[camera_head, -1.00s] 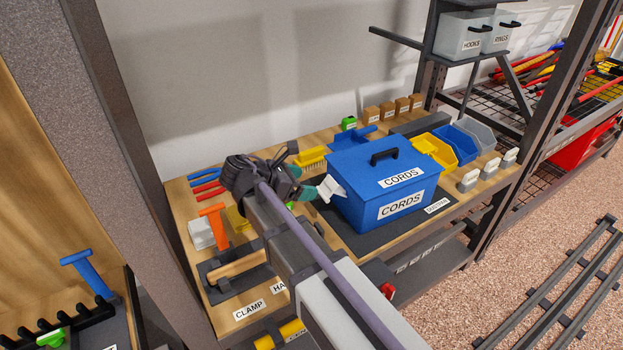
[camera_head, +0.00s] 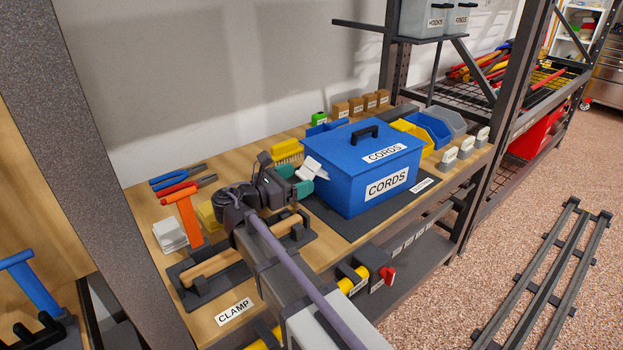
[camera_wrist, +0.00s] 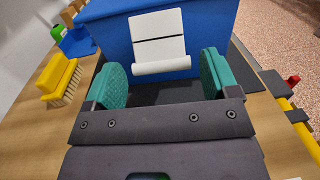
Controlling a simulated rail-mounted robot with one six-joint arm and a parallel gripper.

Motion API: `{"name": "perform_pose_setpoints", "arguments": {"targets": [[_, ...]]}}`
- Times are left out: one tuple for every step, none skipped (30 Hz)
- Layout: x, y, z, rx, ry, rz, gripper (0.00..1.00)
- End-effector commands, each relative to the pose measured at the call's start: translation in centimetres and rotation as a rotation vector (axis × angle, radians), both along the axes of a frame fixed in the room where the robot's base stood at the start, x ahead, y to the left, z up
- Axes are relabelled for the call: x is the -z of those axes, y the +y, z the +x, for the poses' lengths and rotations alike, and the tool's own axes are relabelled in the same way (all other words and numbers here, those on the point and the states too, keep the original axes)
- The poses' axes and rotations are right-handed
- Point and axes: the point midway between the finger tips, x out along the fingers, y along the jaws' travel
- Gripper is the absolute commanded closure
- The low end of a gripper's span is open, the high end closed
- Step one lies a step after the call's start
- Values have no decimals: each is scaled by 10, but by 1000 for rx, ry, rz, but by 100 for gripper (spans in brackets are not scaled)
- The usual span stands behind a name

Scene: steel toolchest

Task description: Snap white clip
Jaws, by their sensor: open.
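The white clip (camera_head: 313,167) is on the left end of the blue CORDS box (camera_head: 357,197). In the wrist view the clip (camera_wrist: 158,33) is a white plate with a dark line across it. Its rolled lower edge (camera_wrist: 162,66) stands out from the blue box wall (camera_wrist: 113,38) at a tilt. My gripper (camera_wrist: 157,80) is open, with one teal pad on either side below the clip's lower edge and nothing between them. In the head view my gripper (camera_head: 296,180) is just left of the clip. Whether a pad touches the clip I cannot tell.
The box stands on a dark mat (camera_head: 340,224). A yellow brush (camera_head: 287,151) lies behind my gripper. An orange-handled tool (camera_head: 183,211) and a wooden-handled tool (camera_head: 210,264) lie to the left. Yellow (camera_head: 412,136) and blue bins stand right of the box.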

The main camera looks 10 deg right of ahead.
Motion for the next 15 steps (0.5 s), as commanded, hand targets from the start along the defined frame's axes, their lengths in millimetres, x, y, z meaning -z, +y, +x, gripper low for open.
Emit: {"name": "perform_pose_setpoints", "arguments": {"targets": [[0, -11, 4, 4, 0, 0, 19], [0, -17, 6, 4, 0, 1, 19], [0, -24, 9, 3, 0, 1, 19], [0, -29, 11, 4, 0, 1, 19], [0, -33, 12, 3, 0, 1, 19], [0, -38, 15, 2, 0, 1, 19], [0, -41, 16, 2, 0, 1, 19], [0, -43, 16, 2, 0, 1, 19], [0, -45, 17, 2, 0, 2, 19], [0, -46, 17, 1, 0, 2, 19], [0, -46, 18, 0, 0, 2, 19], [0, -46, 18, 0, 0, 2, 19], [0, -46, 18, 0, 0, 2, 19], [0, -46, 18, 0, 0, 2, 19], [0, -46, 18, 0, 0, 2, 19]]}}
